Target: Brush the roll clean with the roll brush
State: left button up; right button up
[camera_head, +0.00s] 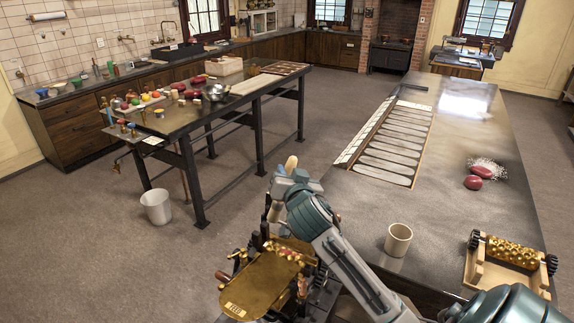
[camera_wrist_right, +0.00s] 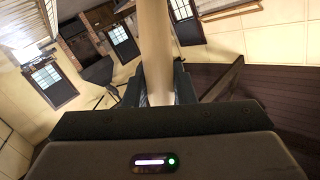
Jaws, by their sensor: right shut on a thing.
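My right gripper (camera_head: 288,176) is shut on a pale wooden handle, likely the roll brush (camera_head: 291,163). The handle also shows upright between the jaws in the right wrist view (camera_wrist_right: 154,50). Its bristles cannot be made out. The gripper is above and behind the dark roller machine (camera_head: 268,262), which has brass parts and a brass plate in front. The machine's rolls are partly hidden by my arm. A knobbly brass roll (camera_head: 512,252) with dark end gears rests in a wooden stand at right, apart from the gripper. My left gripper is not in view.
A beige cup (camera_head: 398,240) stands on the grey worktable between my arm and the stand. Red lumps (camera_head: 474,182) lie beside white powder. A slotted tray (camera_head: 392,145) is farther back. A second table (camera_head: 190,115) and a bucket (camera_head: 157,206) stand left across open floor.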

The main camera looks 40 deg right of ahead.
jog(key=shift+s+f+b, duration=0.25)
jog(key=shift+f, duration=0.35)
jog(key=shift+s+f+b, duration=0.25)
jog(key=shift+f, duration=0.3)
jog(key=shift+w+f, duration=0.15)
jog(key=shift+f, duration=0.15)
jog(key=shift+w+f, duration=0.2)
jog(key=shift+f, duration=0.05)
jog(key=shift+w+f+b, duration=0.2)
jog(key=shift+b, duration=0.15)
notch_tip(320, 180, down, 5)
jog(key=b, duration=0.4)
jog(key=shift+s+f+b, duration=0.15)
jog(key=shift+b, duration=0.25)
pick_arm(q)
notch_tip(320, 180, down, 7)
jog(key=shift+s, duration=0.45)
